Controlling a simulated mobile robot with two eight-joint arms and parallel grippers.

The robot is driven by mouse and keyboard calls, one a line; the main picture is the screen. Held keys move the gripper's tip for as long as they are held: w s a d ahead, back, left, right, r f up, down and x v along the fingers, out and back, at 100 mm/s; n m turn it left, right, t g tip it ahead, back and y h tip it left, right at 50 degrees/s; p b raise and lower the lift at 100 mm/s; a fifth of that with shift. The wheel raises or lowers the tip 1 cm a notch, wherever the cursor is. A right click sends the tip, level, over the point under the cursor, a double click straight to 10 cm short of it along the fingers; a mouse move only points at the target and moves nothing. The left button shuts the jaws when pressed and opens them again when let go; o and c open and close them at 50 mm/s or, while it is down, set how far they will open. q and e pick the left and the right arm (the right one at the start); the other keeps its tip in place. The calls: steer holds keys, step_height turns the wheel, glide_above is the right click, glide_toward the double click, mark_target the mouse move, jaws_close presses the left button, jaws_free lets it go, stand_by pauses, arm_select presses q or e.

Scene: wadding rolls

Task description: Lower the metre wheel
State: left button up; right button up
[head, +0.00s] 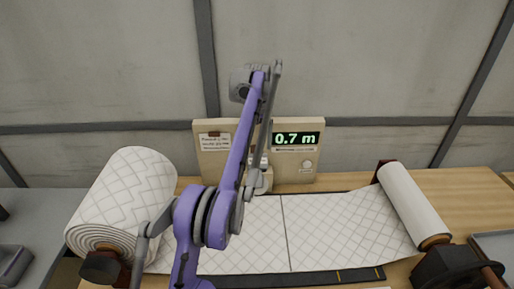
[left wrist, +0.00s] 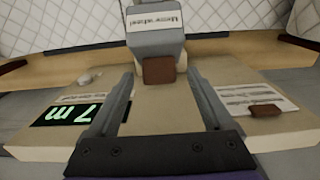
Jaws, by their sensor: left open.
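The metre wheel's grey housing (left wrist: 156,40), with an upside-down label, sits at the top middle of the left wrist view. A brown tab (left wrist: 159,71) sticks out from it. My left gripper (left wrist: 161,78) is open, with one finger on each side of the tab and visible gaps between. In the head view my purple left arm (head: 232,150) rises in front of the counter board (head: 215,170) and hides most of the wheel and the gripper. The board's display (head: 297,139) reads 0.7 m. Whether the wheel touches the wadding is hidden. My right gripper is out of view.
Quilted white wadding (head: 330,232) runs across the wooden table (head: 465,190) from a thick roll (head: 125,205) at left to a thin roll (head: 412,203) at right. A dark strip (head: 310,278) lies along the front. The board stands behind the wadding; a grey wall is beyond.

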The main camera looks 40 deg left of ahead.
arm_select(q)
steer(key=shift+f, duration=0.35)
jaws_close()
stand_by(0.4)
